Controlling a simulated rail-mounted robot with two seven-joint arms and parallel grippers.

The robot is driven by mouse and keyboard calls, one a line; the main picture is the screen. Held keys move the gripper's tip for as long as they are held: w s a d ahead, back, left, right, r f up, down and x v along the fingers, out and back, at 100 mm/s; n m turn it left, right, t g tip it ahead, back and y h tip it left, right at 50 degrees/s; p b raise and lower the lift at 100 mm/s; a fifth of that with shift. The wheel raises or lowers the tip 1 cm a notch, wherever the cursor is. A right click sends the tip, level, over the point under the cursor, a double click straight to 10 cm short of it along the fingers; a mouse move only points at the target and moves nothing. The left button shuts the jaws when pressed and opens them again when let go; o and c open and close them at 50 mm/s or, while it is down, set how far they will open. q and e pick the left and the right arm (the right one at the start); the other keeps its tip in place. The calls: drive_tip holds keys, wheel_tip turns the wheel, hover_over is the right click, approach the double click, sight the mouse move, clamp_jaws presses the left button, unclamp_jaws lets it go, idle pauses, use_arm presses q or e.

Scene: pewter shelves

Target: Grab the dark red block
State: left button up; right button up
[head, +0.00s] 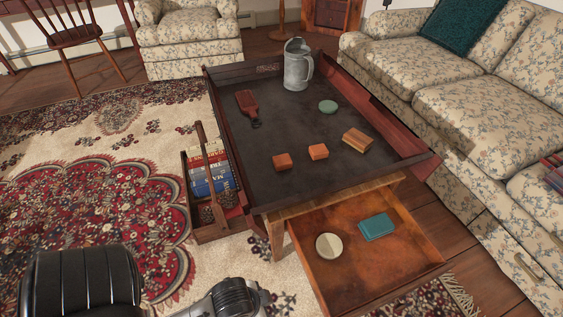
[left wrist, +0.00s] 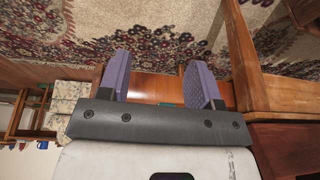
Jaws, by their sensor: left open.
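On the dark top of the low table (head: 300,185) lies a dark red, paddle-shaped piece (head: 246,101) with a dark end, toward the far left. Two small orange-brown blocks, the left one (head: 282,161) and the right one (head: 318,151), lie near the front edge. A larger brown block (head: 357,140) lies to their right. I cannot tell for sure which one is the dark red block. My left gripper (left wrist: 158,62) shows in the left wrist view with its purple fingers apart and nothing between them. My right gripper is not in view.
A grey pitcher (head: 298,65) and a green disc (head: 328,106) stand on the table. An open drawer (head: 360,275) holds a pale disc (head: 329,246) and a teal box (head: 376,227). A book rack (head: 213,232) stands at left; a sofa (head: 460,95) flanks the right.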

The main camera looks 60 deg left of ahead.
use_arm(q)
drive_tip(key=o, duration=0.5)
drive_tip(key=shift+a, duration=0.2)
drive_tip(key=shift+c, duration=0.2)
